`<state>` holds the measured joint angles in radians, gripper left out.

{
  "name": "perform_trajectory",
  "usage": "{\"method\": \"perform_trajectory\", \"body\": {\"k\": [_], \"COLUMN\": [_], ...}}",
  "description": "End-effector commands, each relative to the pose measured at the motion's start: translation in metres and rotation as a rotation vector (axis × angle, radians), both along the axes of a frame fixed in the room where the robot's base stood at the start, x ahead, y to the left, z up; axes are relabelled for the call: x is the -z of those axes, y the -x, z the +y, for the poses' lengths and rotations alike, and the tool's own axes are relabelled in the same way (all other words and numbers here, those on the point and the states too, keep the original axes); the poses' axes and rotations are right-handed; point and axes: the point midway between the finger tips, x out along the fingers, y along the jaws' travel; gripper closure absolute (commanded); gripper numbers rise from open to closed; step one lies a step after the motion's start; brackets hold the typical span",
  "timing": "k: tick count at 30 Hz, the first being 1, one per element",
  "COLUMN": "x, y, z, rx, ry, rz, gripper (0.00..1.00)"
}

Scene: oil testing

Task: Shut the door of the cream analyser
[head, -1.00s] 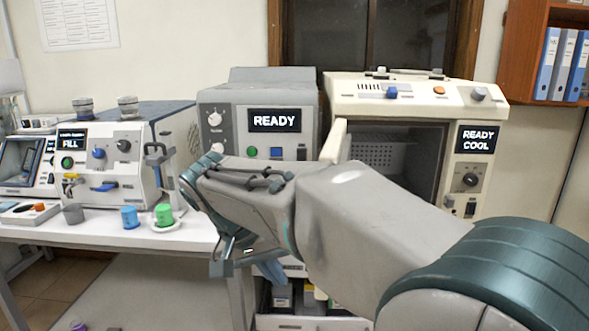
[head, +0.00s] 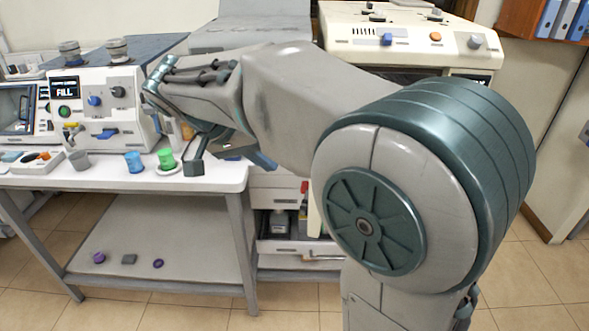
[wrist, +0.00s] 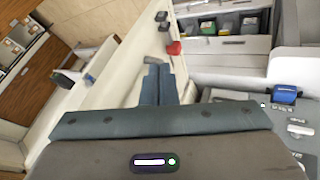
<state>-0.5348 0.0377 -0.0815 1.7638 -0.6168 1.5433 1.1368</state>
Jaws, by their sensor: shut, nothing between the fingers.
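The cream analyser (head: 405,42) stands at the right in the head view. My arm hides most of its front. A narrow cream strip (head: 315,212) shows below my arm, perhaps the edge of its door. In the wrist view a long cream panel (wrist: 125,80), which looks like the door, runs diagonally beside my fingers. My gripper (wrist: 157,68) is shut and empty, with its blue-grey fingers together over or against this panel; I cannot tell whether they touch. How far the door is open is hidden.
A grey machine (head: 250,35) stands left of the analyser. The white table (head: 110,180) at left holds a green cup (head: 166,159), a blue cup (head: 134,162) and a white machine (head: 100,105). Drawers (head: 280,235) are below. Tiled floor is free at right.

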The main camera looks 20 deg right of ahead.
Motion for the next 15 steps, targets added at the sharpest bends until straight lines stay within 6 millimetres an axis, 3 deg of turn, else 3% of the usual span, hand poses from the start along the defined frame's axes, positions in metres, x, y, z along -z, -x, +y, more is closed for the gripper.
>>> {"method": "perform_trajectory", "body": {"k": [5, 9, 15], "x": [0.027, 0.024, 0.025], "y": [-0.002, 0.009, 0.015], "z": [-0.023, -0.042, -0.053], "rx": [0.001, 0.001, -0.001], "ry": [0.001, -0.002, -0.001], "rz": [0.002, 0.000, 0.000], "gripper": [1.00, 1.00, 1.00]}}
